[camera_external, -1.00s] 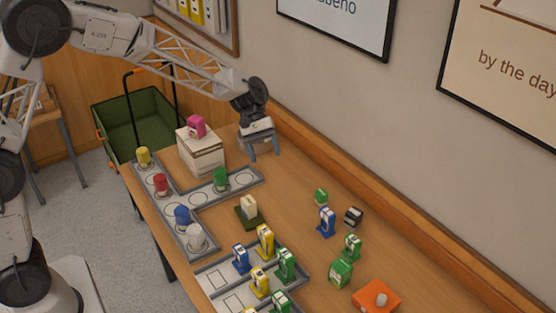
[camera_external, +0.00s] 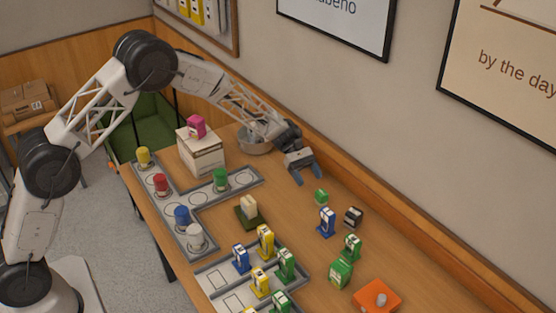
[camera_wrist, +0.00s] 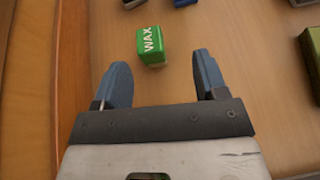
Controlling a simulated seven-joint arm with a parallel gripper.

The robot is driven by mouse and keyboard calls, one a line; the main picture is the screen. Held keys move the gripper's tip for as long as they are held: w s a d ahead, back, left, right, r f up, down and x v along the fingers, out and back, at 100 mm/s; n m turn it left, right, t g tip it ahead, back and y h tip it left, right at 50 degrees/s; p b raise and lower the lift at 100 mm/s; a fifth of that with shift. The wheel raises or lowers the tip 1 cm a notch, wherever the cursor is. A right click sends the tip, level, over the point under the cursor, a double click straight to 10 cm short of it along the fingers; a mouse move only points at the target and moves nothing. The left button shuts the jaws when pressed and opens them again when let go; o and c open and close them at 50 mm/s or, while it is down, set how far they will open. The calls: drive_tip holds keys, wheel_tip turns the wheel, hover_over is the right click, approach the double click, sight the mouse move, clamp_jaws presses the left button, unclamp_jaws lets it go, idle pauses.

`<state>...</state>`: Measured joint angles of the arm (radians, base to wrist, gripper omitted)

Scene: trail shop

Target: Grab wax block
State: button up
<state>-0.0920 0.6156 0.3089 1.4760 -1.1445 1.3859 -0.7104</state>
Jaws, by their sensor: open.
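The wax block (camera_wrist: 151,46) is a small green block with "WAX" in white letters in the wrist view. It lies on the table just beyond my fingertips, between their lines and nearer the left finger. In the external view the small green block (camera_external: 321,196) sits near the wall, behind a blue-and-white item. My gripper (camera_external: 306,182) is open and empty, to the upper left of the block and apart from it. Both fingers of my gripper (camera_wrist: 161,72) show in the wrist view with bare table between them.
A blue-and-white item (camera_external: 326,222) and a black striped item (camera_external: 353,217) stand close to the block. A metal bowl (camera_external: 254,141) and a white box (camera_external: 201,154) stand at the back. The wall runs close alongside.

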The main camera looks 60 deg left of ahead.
sight(322, 197)
drive_tip(key=shift+w+f+n, duration=0.3)
drive_tip(key=shift+w+f, duration=0.35)
drive_tip(key=shift+f, duration=0.25)
drive_tip(key=shift+x, duration=1.25)
drive_tip(key=shift+x, duration=2.6)
drive_tip(key=shift+w, duration=0.15)
